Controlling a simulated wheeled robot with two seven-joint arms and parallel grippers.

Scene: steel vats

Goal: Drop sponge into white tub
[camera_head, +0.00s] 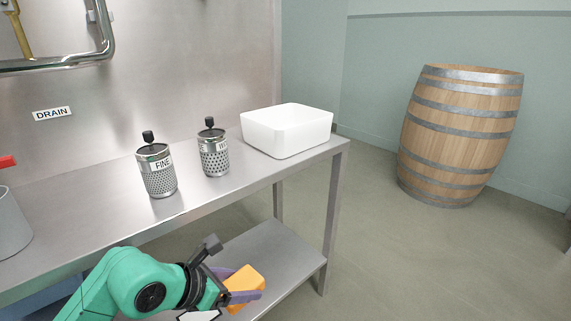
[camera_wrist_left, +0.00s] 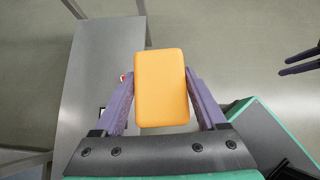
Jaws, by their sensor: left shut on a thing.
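The sponge is an orange block (camera_head: 246,284) at the bottom of the head view; it fills the middle of the left wrist view (camera_wrist_left: 161,88). My left gripper (camera_head: 247,287) is shut on it, with one purple finger on each side. They are in front of the steel table, apart from the tub. The white tub (camera_head: 288,138) stands upright on the right end of the tabletop, farther back and to the right. The head view shows little of its inside. Dark fingers of my right gripper (camera_wrist_left: 301,62) show at the right edge of the left wrist view.
The steel table (camera_head: 105,210) has a lower shelf (camera_head: 283,251). Two perforated canisters, one labelled FINE (camera_head: 158,172) and another (camera_head: 213,150), stand left of the tub. A grey container (camera_head: 10,228) is at the far left. A wooden barrel (camera_head: 460,135) stands on the open floor.

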